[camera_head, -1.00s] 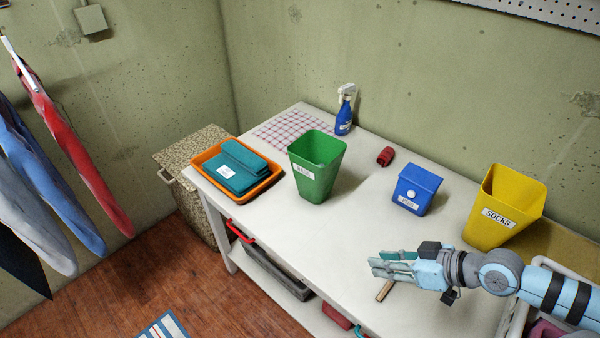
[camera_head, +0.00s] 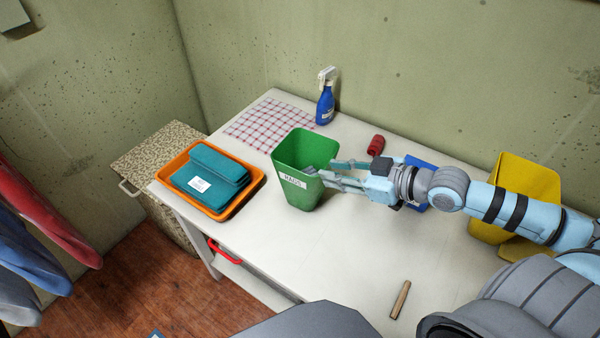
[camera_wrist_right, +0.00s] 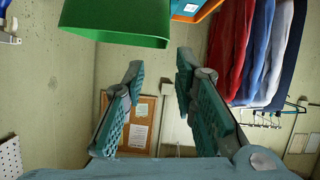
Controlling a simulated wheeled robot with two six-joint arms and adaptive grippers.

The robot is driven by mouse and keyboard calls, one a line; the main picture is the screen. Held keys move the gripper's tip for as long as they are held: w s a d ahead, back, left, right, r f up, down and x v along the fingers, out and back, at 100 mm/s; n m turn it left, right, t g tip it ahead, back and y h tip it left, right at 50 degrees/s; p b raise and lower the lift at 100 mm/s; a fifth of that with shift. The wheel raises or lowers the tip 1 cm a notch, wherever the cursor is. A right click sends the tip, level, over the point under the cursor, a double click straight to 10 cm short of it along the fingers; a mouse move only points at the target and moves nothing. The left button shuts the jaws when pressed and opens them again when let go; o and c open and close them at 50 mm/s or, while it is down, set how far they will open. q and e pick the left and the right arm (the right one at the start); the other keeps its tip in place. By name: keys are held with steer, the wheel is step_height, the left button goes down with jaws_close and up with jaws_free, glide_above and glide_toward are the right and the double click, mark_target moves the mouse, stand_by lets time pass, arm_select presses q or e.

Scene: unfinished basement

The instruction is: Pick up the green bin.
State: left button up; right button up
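The green bin (camera_head: 294,168), an open-topped tapered container with a white label on its front, stands upright on the white table (camera_head: 345,255). My right gripper (camera_head: 322,168) is at the bin's right side near its rim, with its fingers pointing left and apart. In the head view its fingertips overlap the bin's right edge; I cannot tell whether they touch it. In the right wrist view the bin (camera_wrist_right: 118,20) shows at the top edge, outside the gap between the open, empty fingers (camera_wrist_right: 158,72). My left gripper is not in view.
An orange tray (camera_head: 236,206) with folded teal cloths is left of the bin. Behind are a checked cloth (camera_head: 268,122), a blue spray bottle (camera_head: 325,106) and a red roll (camera_head: 376,145). A blue bin (camera_head: 420,161) and yellow bin (camera_head: 529,178) are right. A wooden stick (camera_head: 400,299) lies in front.

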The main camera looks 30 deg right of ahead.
mark_target(293, 169)
steer(key=x, duration=0.7)
steer(key=a+b+x, duration=0.1)
steer(key=x, duration=0.3)
steer(key=shift+s+f, duration=0.1)
steer(key=shift+s, duration=0.15)
steer(key=shift+w+a+f, duration=0.15)
steer(key=shift+w+a, duration=0.1)
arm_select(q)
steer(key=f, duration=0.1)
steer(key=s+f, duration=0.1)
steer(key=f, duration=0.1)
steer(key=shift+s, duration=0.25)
arm_select(e)
jaws_close()
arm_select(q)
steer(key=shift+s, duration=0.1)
